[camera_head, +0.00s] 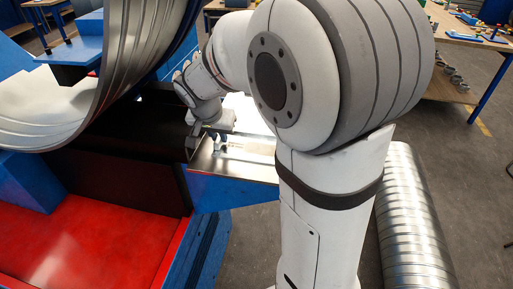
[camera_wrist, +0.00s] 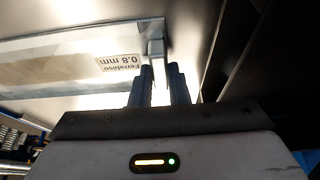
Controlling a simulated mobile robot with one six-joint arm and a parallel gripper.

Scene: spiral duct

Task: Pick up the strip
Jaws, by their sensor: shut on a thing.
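The strip (camera_wrist: 85,58) is a long, pale, flat piece in the wrist view, with a brown label reading "Ferrabiso 0.8 mm". It runs from the left edge to a small upright grey tab (camera_wrist: 156,46) at its right end. My gripper (camera_wrist: 160,75) has its two dark fingers close together at this end, shut on the strip by the tab. The exact contact between the fingers is hard to see. In the head view my gripper (camera_head: 191,143) is small and partly hidden by my wrist, beside the bright metal surface where the strip (camera_head: 247,146) shows faintly.
The shiny metal tray (camera_head: 238,168) sits on a blue frame (camera_head: 225,190). A large curved metal sheet (camera_head: 130,60) hangs at left above a red bed (camera_head: 80,240). A spiral duct (camera_head: 408,220) lies on the floor at right. A workbench (camera_head: 465,25) stands behind.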

